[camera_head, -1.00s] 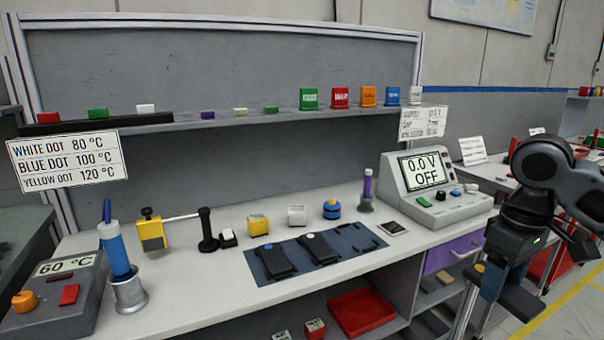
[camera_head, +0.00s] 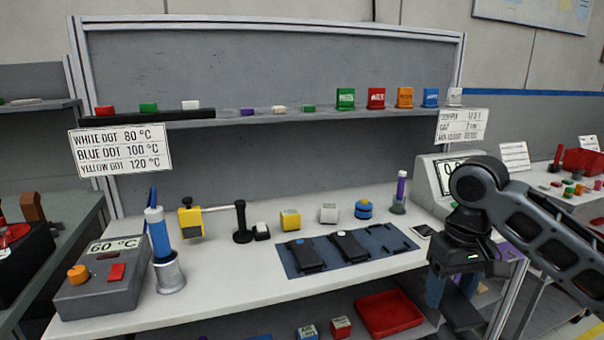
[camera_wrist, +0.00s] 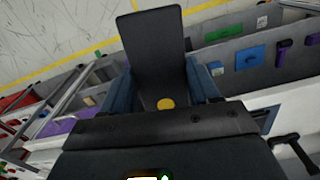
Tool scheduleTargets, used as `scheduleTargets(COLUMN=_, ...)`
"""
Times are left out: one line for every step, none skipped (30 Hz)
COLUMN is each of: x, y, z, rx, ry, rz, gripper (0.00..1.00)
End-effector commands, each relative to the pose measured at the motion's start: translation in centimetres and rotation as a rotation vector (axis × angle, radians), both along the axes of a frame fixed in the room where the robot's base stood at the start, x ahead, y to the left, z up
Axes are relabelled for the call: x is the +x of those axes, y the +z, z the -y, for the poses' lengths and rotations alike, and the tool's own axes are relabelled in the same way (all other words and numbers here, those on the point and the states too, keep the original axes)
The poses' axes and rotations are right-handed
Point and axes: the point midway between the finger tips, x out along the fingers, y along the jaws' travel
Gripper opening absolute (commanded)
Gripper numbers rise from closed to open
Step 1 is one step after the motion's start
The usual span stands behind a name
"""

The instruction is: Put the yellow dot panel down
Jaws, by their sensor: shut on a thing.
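My gripper (camera_head: 455,290) hangs at the right of the head view, in front of the bench's right end. In the wrist view, my gripper's blue fingers (camera_wrist: 170,88) are shut on the yellow dot panel (camera_wrist: 156,50), a flat black piece with a yellow dot near the fingers. The panel is held in the air, apart from the bench. In the head view it is mostly hidden by my gripper. A dark blue mat (camera_head: 288,266) lies on the bench with a blue dot panel (camera_head: 308,258) and a white dot panel (camera_head: 350,250). The mat's right part is bare of panels.
A heating station reading 60 °C (camera_head: 108,285) and a blue-handled tool in a metal cup (camera_head: 170,275) stand at left. Yellow, white and blue small items line the mat's back. A meter (camera_head: 435,180) stands at right, partly behind my arm. A red tray (camera_head: 385,312) sits below.

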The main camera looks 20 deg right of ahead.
Motion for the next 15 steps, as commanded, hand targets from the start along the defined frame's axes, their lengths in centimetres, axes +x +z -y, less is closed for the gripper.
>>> scheduleTargets(x=1.0, y=-1.1, z=-2.3, rx=0.006, ry=-0.012, rz=-0.004, gripper=0.24)
scheduleTargets(x=1.5, y=-1.6, z=-3.4, rx=0.006, ry=-0.027, rz=-0.004, gripper=0.24)
scheduleTargets(x=2.1, y=-2.3, z=-4.9, rx=0.006, ry=-0.044, rz=-0.005, gripper=0.24)
scheduleTargets(x=2.5, y=-2.9, z=-6.0, rx=0.007, ry=-0.057, rz=-0.006, gripper=0.24)
scheduleTargets(x=2.8, y=-3.5, z=-7.1, rx=0.007, ry=-0.072, rz=-0.005, gripper=0.24)
scheduleTargets(x=3.2, y=-4.3, z=-8.6, rx=0.007, ry=-0.088, rz=-0.007, gripper=0.24)
scheduleTargets(x=3.4, y=-4.9, z=-9.6, rx=0.007, ry=-0.101, rz=-0.006, gripper=0.24)
scheduleTargets(x=3.5, y=-5.4, z=-10.5, rx=0.006, ry=-0.112, rz=-0.006, gripper=0.24)
scheduleTargets(x=3.6, y=-6.1, z=-11.7, rx=0.006, ry=-0.127, rz=-0.006, gripper=0.24)
scheduleTargets(x=3.7, y=-6.6, z=-12.4, rx=0.005, ry=-0.137, rz=-0.006, gripper=0.24)
scheduleTargets(x=3.7, y=-7.0, z=-13.1, rx=0.005, ry=-0.145, rz=-0.006, gripper=0.24)
scheduleTargets(x=3.7, y=-7.5, z=-13.9, rx=0.005, ry=-0.154, rz=-0.006, gripper=0.24)
scheduleTargets(x=3.7, y=-7.8, z=-14.4, rx=0.003, ry=-0.162, rz=-0.004, gripper=0.24)
scheduleTargets(x=3.7, y=-8.1, z=-14.9, rx=0.004, ry=-0.166, rz=-0.005, gripper=0.24)
scheduleTargets(x=3.7, y=-8.4, z=-15.3, rx=0.002, ry=-0.174, rz=-0.004, gripper=0.24)
